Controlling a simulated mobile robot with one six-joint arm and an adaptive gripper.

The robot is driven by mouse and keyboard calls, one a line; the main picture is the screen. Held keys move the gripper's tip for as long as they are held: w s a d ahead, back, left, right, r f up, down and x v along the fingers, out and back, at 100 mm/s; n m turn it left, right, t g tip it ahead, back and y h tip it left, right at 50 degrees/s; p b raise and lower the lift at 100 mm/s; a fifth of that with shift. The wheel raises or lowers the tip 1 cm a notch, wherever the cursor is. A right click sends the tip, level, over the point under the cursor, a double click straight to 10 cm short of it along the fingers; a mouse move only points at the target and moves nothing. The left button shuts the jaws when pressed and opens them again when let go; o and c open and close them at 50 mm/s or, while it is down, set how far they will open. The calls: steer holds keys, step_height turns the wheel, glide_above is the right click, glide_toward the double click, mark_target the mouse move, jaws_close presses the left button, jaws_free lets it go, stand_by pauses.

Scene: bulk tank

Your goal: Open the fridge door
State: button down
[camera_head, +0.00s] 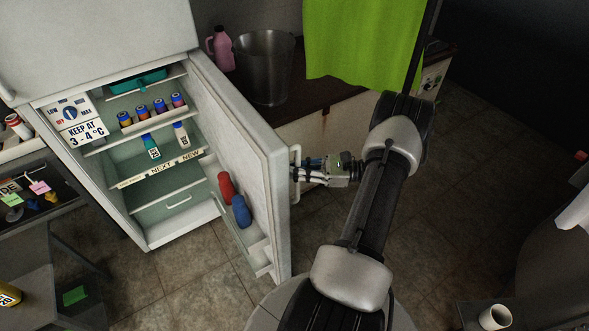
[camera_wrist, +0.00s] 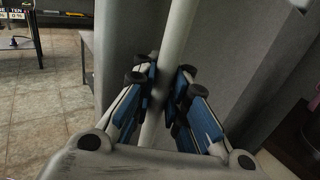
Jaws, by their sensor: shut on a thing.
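The fridge door (camera_head: 238,135) stands wide open, swung out to the right, with red and blue bottles on its inner shelf. The fridge interior (camera_head: 150,190) shows small jars, two bottles and a drawer. A white vertical handle (camera_head: 296,158) is on the door's outer face. My gripper (camera_head: 300,173) is at the handle from the right. In the wrist view, my gripper's blue-padded fingers (camera_wrist: 165,100) are on both sides of the pale handle bar (camera_wrist: 174,45), closed on it. The handle's lower part is partly hidden by the fingers.
A counter (camera_head: 330,110) with a metal bucket (camera_head: 263,68), a pink jug (camera_head: 221,48) and a green cloth (camera_head: 362,40) stands behind the door. Tiled floor (camera_head: 200,275) is clear in front of the fridge. A dark table (camera_head: 50,265) is at the lower left.

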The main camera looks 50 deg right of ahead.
steer(key=shift+s+a+f, duration=0.15)
steer(key=shift+s+a, duration=0.05)
steer(key=c, duration=1.8)
jaws_free()
steer(key=shift+s, duration=0.15)
steer(key=shift+o, duration=1.1)
steer(key=shift+d, duration=0.1)
steer(key=shift+r, duration=0.2)
steer(key=v, duration=1.2)
